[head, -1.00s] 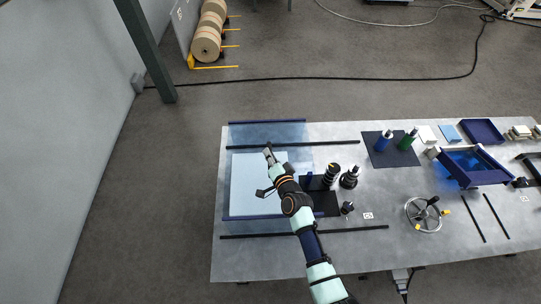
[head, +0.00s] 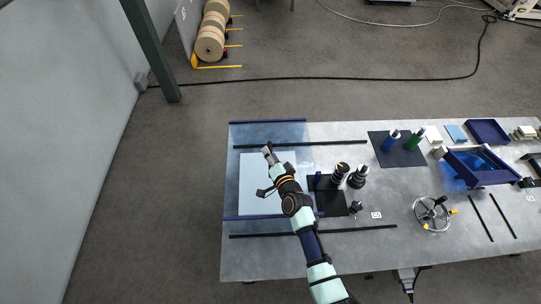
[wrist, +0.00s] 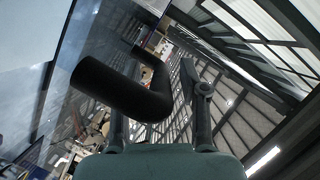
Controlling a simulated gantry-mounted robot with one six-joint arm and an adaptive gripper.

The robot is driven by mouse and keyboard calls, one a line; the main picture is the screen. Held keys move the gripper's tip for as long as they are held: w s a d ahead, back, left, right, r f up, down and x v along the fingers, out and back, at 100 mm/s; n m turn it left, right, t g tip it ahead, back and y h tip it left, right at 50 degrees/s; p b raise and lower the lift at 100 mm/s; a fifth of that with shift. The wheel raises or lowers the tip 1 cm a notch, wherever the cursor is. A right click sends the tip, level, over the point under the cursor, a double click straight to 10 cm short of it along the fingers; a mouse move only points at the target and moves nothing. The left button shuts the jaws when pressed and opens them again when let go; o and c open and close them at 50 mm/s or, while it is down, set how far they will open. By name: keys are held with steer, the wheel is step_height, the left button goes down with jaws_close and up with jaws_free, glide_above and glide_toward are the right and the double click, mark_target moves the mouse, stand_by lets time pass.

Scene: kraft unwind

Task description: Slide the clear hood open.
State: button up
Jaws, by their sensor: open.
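The clear hood (head: 239,134) is a see-through bluish box with dark blue edges at the left end of the table. A pale blue sheet (head: 258,194) shows through it. Two black rails (head: 341,142) run along the table on either side of the hood. My gripper (head: 268,149) is over the hood, near its far side. The wrist view shows a thick black bent handle (wrist: 122,90) crossing between my open fingers, partly hiding the left one. I cannot tell whether the fingers touch it.
Black tool holders (head: 339,174) stand on a black mat right of the hood. Bottles (head: 415,138) on a dark mat, a blue tray (head: 477,178) and a handwheel (head: 432,213) are further right. A grey column (head: 152,50) and wall stand to the left, beyond bare floor.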

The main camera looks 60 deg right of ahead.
steer(key=v, duration=1.2)
steer(key=shift+a, duration=0.1)
